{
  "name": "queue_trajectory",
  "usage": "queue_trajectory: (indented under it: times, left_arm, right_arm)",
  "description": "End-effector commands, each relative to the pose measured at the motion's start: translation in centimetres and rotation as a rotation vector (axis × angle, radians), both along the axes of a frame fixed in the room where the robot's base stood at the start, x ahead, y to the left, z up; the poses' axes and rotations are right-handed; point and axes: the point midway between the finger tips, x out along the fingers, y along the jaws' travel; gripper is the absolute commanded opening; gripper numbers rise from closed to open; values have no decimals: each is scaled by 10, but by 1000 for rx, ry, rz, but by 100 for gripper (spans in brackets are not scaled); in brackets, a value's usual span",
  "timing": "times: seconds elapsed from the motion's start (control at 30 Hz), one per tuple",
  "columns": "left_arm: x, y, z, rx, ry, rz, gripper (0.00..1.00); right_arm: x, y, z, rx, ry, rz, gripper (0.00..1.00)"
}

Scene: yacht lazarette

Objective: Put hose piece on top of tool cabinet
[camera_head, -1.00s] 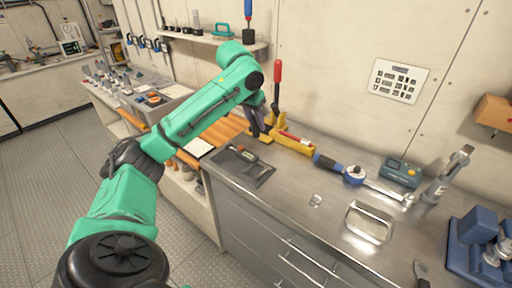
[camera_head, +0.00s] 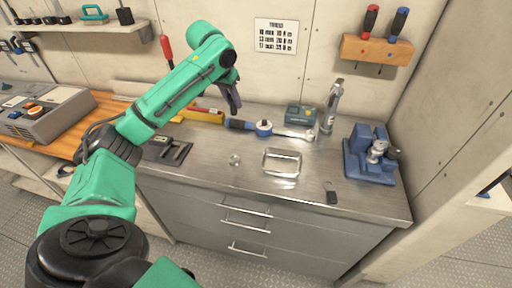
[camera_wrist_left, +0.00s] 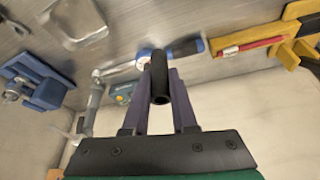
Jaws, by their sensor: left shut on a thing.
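The hose piece (camera_wrist_left: 159,82) is a short black tube with an open end. In the left wrist view it sits between the two fingers of my left gripper (camera_head: 235,104), which is shut on it. In the head view I cannot make out the hose piece at the fingertips. The tool cabinet (camera_head: 228,180) is a steel unit with a bare metal top and several drawers with bar handles. My left gripper is over the back part of its top, near the blue-handled wrench. My right gripper is not in view.
On the cabinet top are a wrench (camera_head: 263,128), a teal device (camera_head: 301,114), a metal tray (camera_head: 281,151), a blue vise-like tool (camera_head: 368,158) and a yellow tool (camera_head: 205,117). A tool rack (camera_head: 378,51) hangs on the wall.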

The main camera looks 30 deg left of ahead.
Motion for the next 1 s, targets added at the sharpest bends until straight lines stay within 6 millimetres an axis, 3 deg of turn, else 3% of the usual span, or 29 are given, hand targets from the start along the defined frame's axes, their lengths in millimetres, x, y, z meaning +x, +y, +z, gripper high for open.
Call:
queue_trajectory:
  times: [0.03, 0.2, 0.6, 0.97, 1.0]
  left_arm:
    - [-2, 1, -19, 3, 9, -1, 0]
    - [-2, 0, -74, 1, 8, -1, 0]
    - [-1, -1, -149, -1, 2, 0, 0]
    - [0, -1, -157, 0, -1, -1, 0]
    - [0, -1, -157, 0, -1, -1, 37]
  right_arm:
    - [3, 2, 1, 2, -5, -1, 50]
    - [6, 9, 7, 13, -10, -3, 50]
    - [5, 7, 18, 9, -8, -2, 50]
    - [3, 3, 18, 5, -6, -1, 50]
    - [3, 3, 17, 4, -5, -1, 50]
